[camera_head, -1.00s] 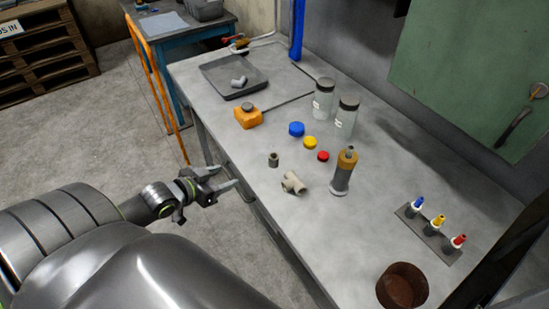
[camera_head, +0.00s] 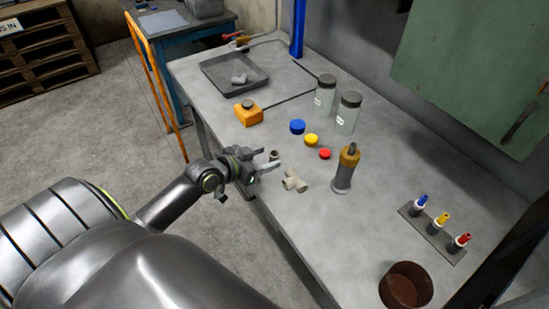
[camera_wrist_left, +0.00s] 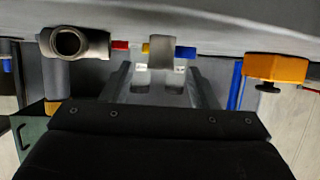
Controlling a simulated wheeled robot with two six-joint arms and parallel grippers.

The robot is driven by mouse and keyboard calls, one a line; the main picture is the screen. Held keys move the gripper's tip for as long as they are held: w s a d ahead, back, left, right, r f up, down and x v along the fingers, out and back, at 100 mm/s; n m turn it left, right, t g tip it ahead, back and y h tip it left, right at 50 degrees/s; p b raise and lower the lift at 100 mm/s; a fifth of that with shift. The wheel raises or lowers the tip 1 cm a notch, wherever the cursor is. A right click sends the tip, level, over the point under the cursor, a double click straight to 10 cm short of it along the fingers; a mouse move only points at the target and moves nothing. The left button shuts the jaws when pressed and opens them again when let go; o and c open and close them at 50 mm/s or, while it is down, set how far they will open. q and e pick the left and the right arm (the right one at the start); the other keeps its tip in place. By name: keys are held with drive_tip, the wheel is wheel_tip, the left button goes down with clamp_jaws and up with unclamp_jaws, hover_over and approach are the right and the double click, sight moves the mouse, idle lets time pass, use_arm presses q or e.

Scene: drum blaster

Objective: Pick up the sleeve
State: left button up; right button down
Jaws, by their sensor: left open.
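The sleeve (camera_head: 274,155), a small grey-brown cylinder, stands on the workbench (camera_head: 240,150) near its front edge. It also shows in the left wrist view (camera_wrist_left: 166,52), which is upside down, ahead of and between the finger lines. My left gripper (camera_head: 271,160) is open at the bench's front edge, its fingertips close to the sleeve. I cannot tell whether they touch it. The lower part of the sleeve is partly hidden by a finger in the head view. My right gripper is not in view.
A pale tee fitting (camera_head: 294,181) lies just right of the sleeve. Blue (camera_head: 297,126), yellow (camera_head: 311,140) and red (camera_head: 325,154) caps lie behind. An orange container (camera_head: 248,113), a gold-topped cylinder (camera_head: 345,170) and two jars (camera_head: 348,113) stand around.

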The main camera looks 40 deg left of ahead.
sight(278, 154)
use_arm(q)
drive_tip(key=shift+x, duration=3.05)
drive_tip(key=c, duration=1.1)
